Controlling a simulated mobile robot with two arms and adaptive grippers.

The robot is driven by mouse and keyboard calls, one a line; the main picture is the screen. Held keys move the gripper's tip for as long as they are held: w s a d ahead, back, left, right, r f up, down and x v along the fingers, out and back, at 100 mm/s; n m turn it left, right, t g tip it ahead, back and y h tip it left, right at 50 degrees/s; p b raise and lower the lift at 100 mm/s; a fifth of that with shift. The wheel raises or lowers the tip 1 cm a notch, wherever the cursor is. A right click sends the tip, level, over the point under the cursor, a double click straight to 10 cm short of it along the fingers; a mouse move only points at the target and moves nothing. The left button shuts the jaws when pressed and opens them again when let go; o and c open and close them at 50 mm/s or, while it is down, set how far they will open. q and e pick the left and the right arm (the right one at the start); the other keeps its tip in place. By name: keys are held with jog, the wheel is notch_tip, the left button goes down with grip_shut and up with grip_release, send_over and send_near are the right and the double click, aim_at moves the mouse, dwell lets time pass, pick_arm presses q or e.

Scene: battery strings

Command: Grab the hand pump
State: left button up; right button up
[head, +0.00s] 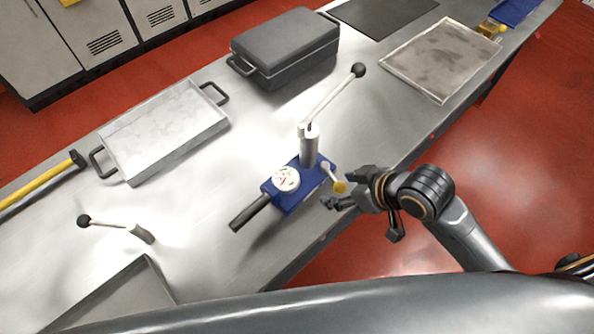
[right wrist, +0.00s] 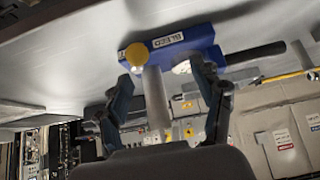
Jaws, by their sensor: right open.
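The hand pump has a blue base (head: 296,184), a round white gauge, a grey upright cylinder, a white lever with a black knob, a black handle at its lower left and a yellow knob at its right. It stands on the metal bench. My right gripper (head: 335,203) is just to the right of the pump, near the yellow knob. In the right wrist view its two fingers (right wrist: 165,92) are apart, with the blue base (right wrist: 180,46) and grey cylinder showing beyond and between them. I cannot tell whether they touch it. My left gripper is not in view.
A metal tray with black handles (head: 165,135) and a dark lidded case (head: 285,48) stand behind the pump. A flat tray (head: 443,58) lies at the back right. Another lever with a black knob (head: 117,225) is at the left. The bench's front edge runs close to the pump.

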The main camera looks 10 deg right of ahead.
jog(key=shift+n+y, duration=0.7)
jog(key=shift+n, duration=0.2)
jog(key=w+r, duration=0.3)
jog(key=shift+w+d+r, duration=0.1)
jog(key=shift+w, duration=0.15)
send_near(317, 145)
jog(key=shift+n+y, duration=0.3)
jog(key=shift+y, duration=0.1)
jog(key=x, duration=0.4)
jog(key=p+x, duration=0.1)
jog(key=x, duration=0.3)
jog(key=p+x, duration=0.1)
jog(key=x, duration=0.3)
jog(key=shift+d+f, duration=0.2)
jog(key=shift+d, duration=0.05)
jog(key=shift+w+a+f, duration=0.25)
jog(key=shift+f, duration=0.15)
grip_shut()
jog(key=shift+w+r, duration=0.1)
jog(key=shift+r, duration=0.15)
